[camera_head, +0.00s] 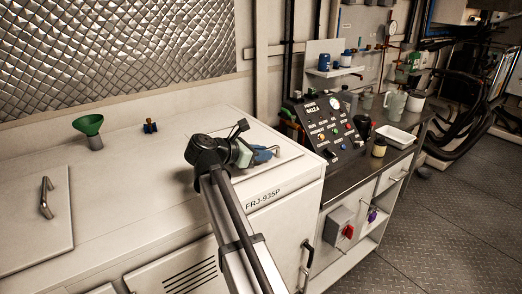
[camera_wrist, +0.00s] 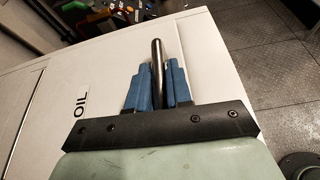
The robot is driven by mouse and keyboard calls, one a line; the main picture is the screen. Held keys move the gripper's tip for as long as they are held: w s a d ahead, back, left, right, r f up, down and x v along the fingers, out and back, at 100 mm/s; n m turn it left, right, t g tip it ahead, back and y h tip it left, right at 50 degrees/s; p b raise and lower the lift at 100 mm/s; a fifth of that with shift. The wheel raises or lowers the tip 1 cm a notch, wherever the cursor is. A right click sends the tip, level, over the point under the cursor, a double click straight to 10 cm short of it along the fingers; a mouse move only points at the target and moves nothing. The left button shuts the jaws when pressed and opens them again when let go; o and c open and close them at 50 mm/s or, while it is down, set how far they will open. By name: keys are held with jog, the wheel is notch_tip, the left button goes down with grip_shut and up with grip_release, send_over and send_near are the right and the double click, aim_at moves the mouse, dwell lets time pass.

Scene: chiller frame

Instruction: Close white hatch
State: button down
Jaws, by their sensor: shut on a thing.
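The white hatch (camera_head: 289,153) is a pale panel on top of the white chiller housing, at its right end. In the wrist view the hatch (camera_wrist: 112,80) carries the black word OIL. It looks about flat with the top; I cannot tell if a small gap is left at its edge. My gripper (camera_head: 262,155) is over the hatch. In the wrist view its blue fingers (camera_wrist: 158,72) are shut on the hatch's metal bar handle (camera_wrist: 158,52), one on each side. My arm hides the near left part of the hatch in the head view.
A second panel with a bar handle (camera_head: 46,198) lies at the left of the housing. A control box (camera_head: 332,125) and a bench with containers are at the right.

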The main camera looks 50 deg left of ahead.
jog(key=shift+d+f, duration=0.15)
jog(key=shift+f, duration=0.25)
jog(key=c, duration=1.4)
grip_release()
jog(key=shift+o, duration=1.4)
jog(key=shift+r, duration=0.1)
jog(key=v, duration=1.4)
jog(key=shift+w+r, duration=0.1)
